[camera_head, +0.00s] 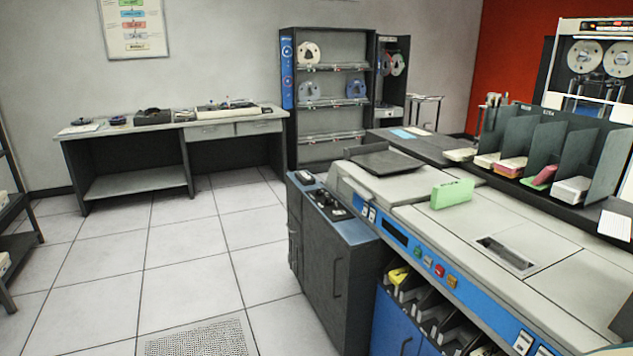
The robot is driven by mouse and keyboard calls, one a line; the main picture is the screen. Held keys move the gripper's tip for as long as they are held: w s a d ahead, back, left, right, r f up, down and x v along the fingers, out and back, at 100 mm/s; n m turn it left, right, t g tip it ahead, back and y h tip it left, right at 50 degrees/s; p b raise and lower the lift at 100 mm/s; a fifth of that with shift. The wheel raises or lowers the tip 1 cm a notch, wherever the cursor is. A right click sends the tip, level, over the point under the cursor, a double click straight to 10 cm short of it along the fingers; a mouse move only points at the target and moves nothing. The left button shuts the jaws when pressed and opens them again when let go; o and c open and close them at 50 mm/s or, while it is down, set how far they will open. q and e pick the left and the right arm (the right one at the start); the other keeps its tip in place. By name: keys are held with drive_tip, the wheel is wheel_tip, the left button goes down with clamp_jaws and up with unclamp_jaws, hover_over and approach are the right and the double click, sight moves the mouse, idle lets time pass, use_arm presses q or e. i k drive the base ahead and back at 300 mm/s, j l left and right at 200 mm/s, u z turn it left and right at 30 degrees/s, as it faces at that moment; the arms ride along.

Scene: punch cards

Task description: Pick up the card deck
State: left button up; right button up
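A green card deck (452,193) stands on the pale top of the large machine (405,215), right of the view's middle. Its long side faces me, and dark marks show along its upper edge. More card stacks sit in the dark upright rack behind it, among them a pink one (510,167), a pink-and-green one (541,177) and a white one (571,190). Neither of my grippers is in view, and nothing visible touches the green deck.
A row of buttons (428,265) runs along the machine's blue front. Open slots below hold a yellow item (398,276). A dark cabinet (335,255) adjoins the machine's left end. A grey desk (170,150) stands by the back wall. The tiled floor (190,260) at left is clear.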

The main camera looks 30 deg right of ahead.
sight(446, 195)
drive_tip(key=i+z, duration=0.3)
drive_tip(key=z, duration=0.15)
drive_tip(key=i+j+z, duration=0.1)
drive_tip(key=i+z, duration=0.2)
drive_tip(key=z, duration=0.15)
drive_tip(key=i+j+z, duration=0.2)
drive_tip(key=z, duration=0.25)
drive_tip(key=i+j+z, duration=0.15)
drive_tip(key=z, duration=0.3)
drive_tip(key=i+j+z, duration=0.25)
drive_tip(key=z, duration=0.2)
drive_tip(key=i+j+z, duration=0.15)
drive_tip(key=z, duration=0.3)
drive_tip(key=j, duration=0.1)
